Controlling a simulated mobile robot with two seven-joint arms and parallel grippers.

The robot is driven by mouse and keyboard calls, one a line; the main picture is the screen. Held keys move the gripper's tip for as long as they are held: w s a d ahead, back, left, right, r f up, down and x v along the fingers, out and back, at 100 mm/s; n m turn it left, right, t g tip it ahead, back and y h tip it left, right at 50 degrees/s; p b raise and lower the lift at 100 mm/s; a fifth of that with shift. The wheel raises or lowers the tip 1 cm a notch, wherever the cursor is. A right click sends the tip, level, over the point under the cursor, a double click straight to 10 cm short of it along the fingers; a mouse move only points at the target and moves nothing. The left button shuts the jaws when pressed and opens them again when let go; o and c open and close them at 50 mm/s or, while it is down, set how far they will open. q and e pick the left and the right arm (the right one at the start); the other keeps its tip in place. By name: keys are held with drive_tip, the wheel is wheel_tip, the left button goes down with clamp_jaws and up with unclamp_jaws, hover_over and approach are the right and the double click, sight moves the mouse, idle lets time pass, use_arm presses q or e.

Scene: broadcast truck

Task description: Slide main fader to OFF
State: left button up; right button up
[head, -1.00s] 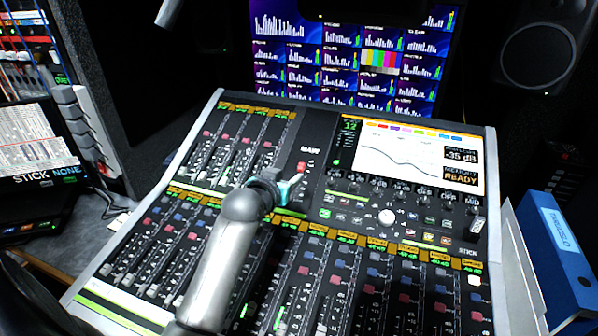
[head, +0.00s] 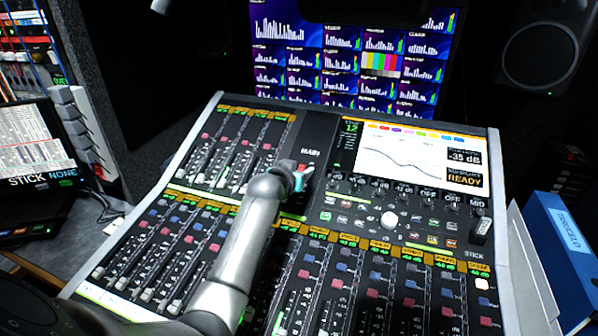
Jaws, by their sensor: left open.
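The mixing console (head: 493,190) fills the middle of the head view. The MAIN strip, labelled "MAIN" (head: 310,152), is in its upper section, left of the screen. A small red cap, seemingly the main fader (head: 302,168), shows just below that label. My left gripper (head: 304,178) is open, its teal and pale fingertips right at the red cap. I cannot tell whether they touch it or stand around it. My wrist and forearm hide the lower part of the strip and its OFF mark. My right gripper is not in view.
A row of channel faders (head: 222,182) lies left of the gripper, with more strips below. The console screen (head: 415,156) and knobs are to the right. A blue binder (head: 568,250) stands at the right edge. A monitor (head: 350,60) is behind.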

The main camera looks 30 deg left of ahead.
use_arm(q)
drive_tip(key=shift+c, duration=0.3)
clamp_jaws()
idle(1.1)
